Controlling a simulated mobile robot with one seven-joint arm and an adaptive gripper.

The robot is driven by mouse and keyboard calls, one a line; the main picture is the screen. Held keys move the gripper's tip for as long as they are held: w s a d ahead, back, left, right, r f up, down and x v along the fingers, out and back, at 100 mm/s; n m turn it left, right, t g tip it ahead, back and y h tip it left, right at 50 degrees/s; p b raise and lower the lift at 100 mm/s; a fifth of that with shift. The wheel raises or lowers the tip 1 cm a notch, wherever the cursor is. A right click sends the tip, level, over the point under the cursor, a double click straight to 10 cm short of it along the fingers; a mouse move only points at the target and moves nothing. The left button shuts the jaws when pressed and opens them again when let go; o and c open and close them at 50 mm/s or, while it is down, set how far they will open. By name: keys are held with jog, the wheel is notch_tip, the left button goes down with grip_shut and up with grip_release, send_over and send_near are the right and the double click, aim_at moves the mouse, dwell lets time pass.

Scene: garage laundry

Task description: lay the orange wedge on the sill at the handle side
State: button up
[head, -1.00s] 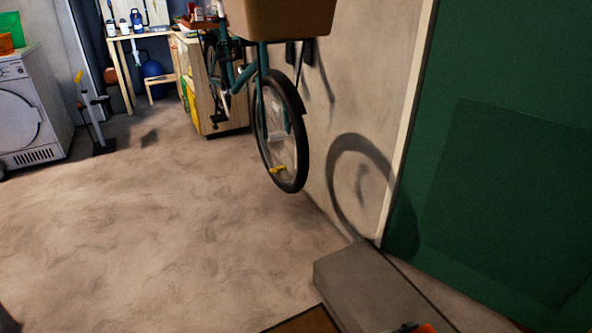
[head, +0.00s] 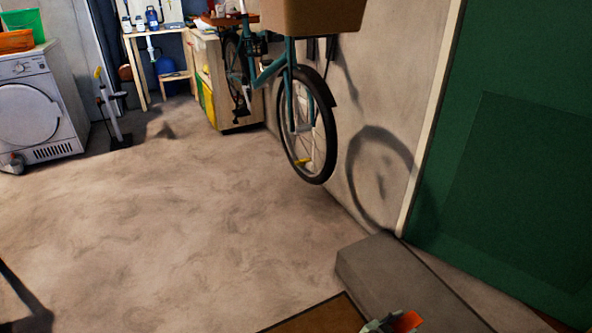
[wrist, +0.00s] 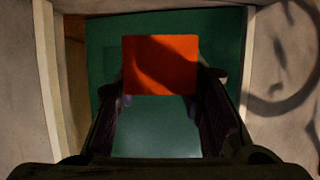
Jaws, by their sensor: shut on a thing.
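The orange wedge (wrist: 160,55) is between the fingers of my gripper (wrist: 162,84) in the wrist view, held in front of the green door. My gripper is shut on it. In the head view the wedge (head: 407,320) shows only partly at the bottom edge, with a bit of my gripper (head: 385,325) beside it. The green door (head: 525,170) stands at the right with a pale frame. A grey step (head: 390,270) lies at its foot. The door's handle does not show, and I cannot make out a separate sill.
A bicycle (head: 308,130) hangs by the wall left of the door, its front wheel low. A brown mat (head: 320,318) lies in front of the step. A washing machine (head: 40,110) and a floor pump (head: 112,115) stand far left. The middle floor is clear.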

jog(key=w+a+r+n+t+y, duration=0.2)
jog(key=w+a+n, duration=0.1)
jog(key=a, duration=0.7)
jog(key=w+a+r+n+t+y, duration=0.2)
jog(key=w+a+n+y, duration=0.1)
jog(key=a, duration=0.8)
jog(key=w+a+r+n+t+y, duration=0.2)
jog(key=w+a, duration=0.3)
jog(key=a, duration=0.6)
jog(key=shift+w+a+r+n+t+y, duration=0.3)
jog(key=shift+r+n+y, duration=0.1)
jog(key=shift+r+n, duration=0.1)
jog(key=shift+w+d, duration=0.1)
jog(key=shift+d, duration=0.05)
